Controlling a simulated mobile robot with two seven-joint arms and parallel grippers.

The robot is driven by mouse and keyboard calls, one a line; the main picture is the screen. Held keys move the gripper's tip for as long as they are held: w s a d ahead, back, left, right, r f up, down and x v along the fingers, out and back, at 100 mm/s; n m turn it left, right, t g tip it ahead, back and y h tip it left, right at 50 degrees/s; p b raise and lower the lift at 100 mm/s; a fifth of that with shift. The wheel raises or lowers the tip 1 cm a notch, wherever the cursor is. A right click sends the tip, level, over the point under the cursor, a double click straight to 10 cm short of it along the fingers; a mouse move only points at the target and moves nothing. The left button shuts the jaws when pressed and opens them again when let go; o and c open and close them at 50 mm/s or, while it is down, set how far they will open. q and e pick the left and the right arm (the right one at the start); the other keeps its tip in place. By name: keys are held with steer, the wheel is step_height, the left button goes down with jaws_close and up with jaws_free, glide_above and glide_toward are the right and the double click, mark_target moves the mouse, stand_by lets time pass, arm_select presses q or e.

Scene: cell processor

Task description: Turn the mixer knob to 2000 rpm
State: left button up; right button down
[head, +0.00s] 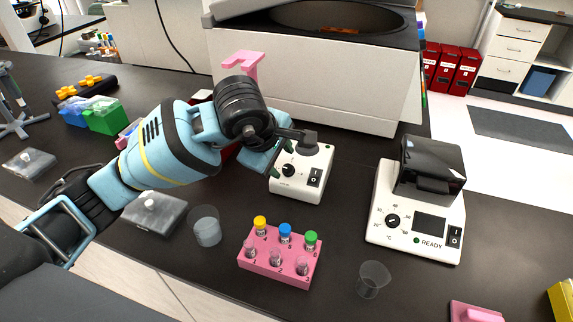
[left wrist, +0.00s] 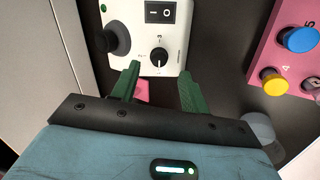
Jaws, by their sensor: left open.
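The mixer (head: 303,182) is a small white box with a dark round cup on top, a black knob (head: 289,170) and a rocker switch on its face. In the left wrist view the mixer (left wrist: 177,39) shows its knob (left wrist: 159,57) with a white pointer mark, between and just beyond my fingertips. My left gripper (head: 280,157) is at the mixer's front left; its green fingers (left wrist: 158,78) are open and apart from the knob. The dial's numbers are too small to read. My right gripper is not in view.
A pink rack (head: 278,266) with capped vials stands in front of the mixer. A white device with a READY display (head: 416,212) is to the right. Clear cups (head: 206,230) stand nearby. A large white machine (head: 318,85) is behind.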

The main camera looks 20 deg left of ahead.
mark_target(288, 168)
arm_select(q)
steer(key=x, duration=0.4)
steer(key=shift+w+f, duration=0.2)
steer(key=shift+f, duration=0.15)
jaws_close()
